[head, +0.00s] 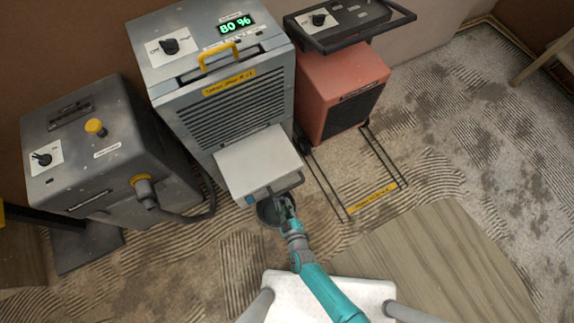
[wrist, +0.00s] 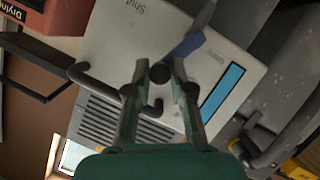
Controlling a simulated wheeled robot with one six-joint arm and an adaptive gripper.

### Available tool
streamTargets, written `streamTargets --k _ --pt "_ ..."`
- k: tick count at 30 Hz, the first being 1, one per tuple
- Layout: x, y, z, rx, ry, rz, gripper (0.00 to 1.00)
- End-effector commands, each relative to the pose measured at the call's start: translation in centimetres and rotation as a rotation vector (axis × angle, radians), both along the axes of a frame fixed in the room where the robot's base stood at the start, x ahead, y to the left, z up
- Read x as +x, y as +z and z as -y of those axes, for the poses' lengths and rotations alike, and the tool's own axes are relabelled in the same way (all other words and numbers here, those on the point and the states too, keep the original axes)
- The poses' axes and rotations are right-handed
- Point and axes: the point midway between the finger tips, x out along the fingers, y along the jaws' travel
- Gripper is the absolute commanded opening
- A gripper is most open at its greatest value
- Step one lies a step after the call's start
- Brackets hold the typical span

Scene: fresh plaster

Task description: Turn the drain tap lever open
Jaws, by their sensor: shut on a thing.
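The drain tap lever (wrist: 187,44) is a blue arm with a dark round knob (wrist: 160,73) at its end, on the pale front of a dehumidifier tank (wrist: 120,45). In the wrist view the knob lies between the fingertips of my gripper (wrist: 160,74), which is shut on it. The word "Shut" is printed near the upper edge of the panel. A second small label to the right of the lever is hard to read. In the head view my gripper (head: 286,202) is at the front of the tank (head: 262,160), and the lever is mostly hidden there.
The grey dehumidifier (head: 230,95) shows 80 % and has a yellow handle. A grey machine (head: 90,140) with a hose stands left, a red heater (head: 343,90) right. A wooden board (head: 430,260) lies on the floor.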

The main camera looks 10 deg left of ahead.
Motion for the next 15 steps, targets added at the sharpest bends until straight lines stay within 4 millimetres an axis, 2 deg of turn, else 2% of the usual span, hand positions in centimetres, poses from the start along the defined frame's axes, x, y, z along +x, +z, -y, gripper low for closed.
streamTargets --k 15 --pt "-1.0 0.1 -1.4 -0.252 0.004 0.166 0.00"
